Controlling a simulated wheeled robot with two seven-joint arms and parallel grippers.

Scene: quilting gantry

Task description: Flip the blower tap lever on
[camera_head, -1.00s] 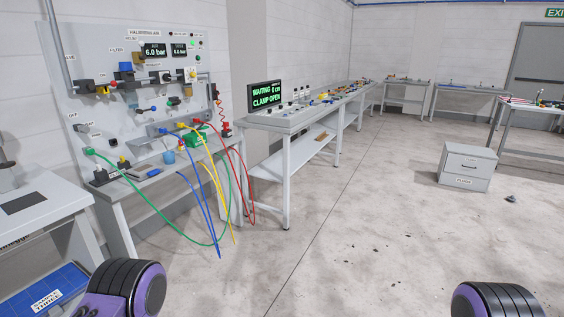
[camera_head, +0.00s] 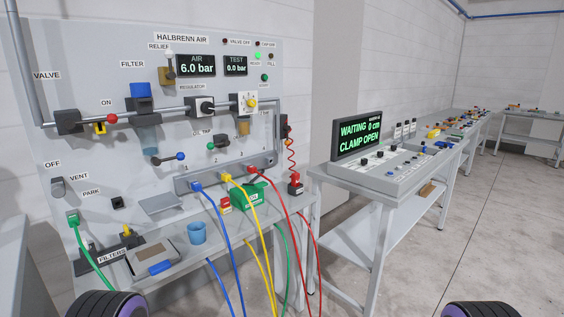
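A grey wall panel (camera_head: 110,60) headed HALBRENN AIR stands at left with several taps and levers. A lever with a red knob (camera_head: 112,118) lies about level beside the ON label. A dark lever with a blue knob (camera_head: 179,157) lies near level lower on the panel. A lever with a green knob (camera_head: 211,146) sits by a small label that seems to read OIL TAP. I cannot read a blower label, so I cannot tell which lever is the blower tap's. Only dark, purple-rimmed parts of my arms show at the bottom edge; neither gripper is in view.
A shelf below the panel holds a blue cup (camera_head: 197,233), a green box (camera_head: 250,197) and a grey case (camera_head: 162,258). Blue, yellow, red and green hoses hang in front. Floor at right is clear.

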